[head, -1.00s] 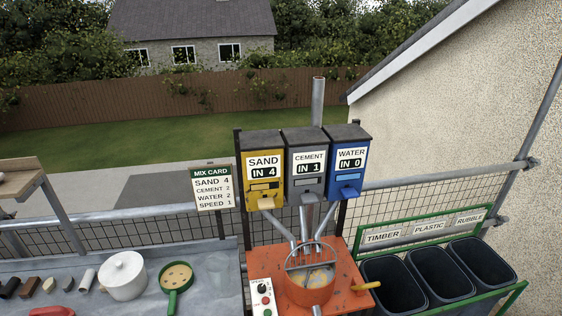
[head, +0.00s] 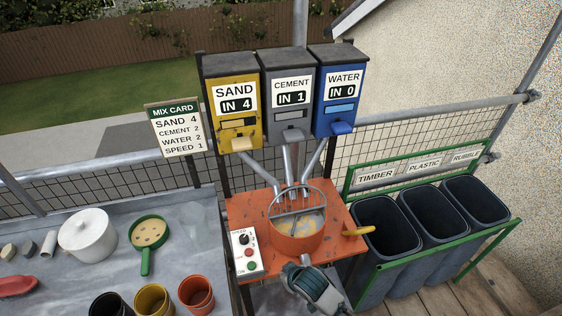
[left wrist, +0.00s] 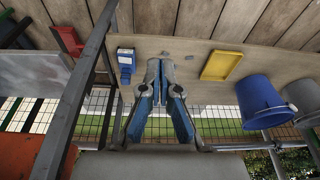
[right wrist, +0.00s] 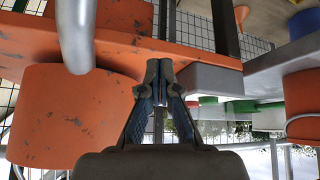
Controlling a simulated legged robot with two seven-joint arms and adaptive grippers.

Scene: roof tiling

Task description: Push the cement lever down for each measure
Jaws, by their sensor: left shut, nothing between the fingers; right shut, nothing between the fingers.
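The cement dispenser (head: 288,92) is the grey middle box and its display reads IN 1. Its grey lever (head: 292,135) sticks out low on its front. My right gripper (head: 300,272) is in front of and below the orange mixing drum (head: 298,240), well below the lever and apart from it. It is shut and empty; the right wrist view shows its fingers (right wrist: 159,70) together beside the orange drum (right wrist: 70,115). My left gripper is out of the head view; in its wrist view the fingers (left wrist: 160,75) are shut and empty.
The sand box (head: 233,100) reads IN 4 and the water box (head: 337,90) IN 0. The mix card (head: 177,128) lists cement 2. Chutes lead down to the drum. Dark bins (head: 388,225) stand right; a pot (head: 87,232) and cups stand left.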

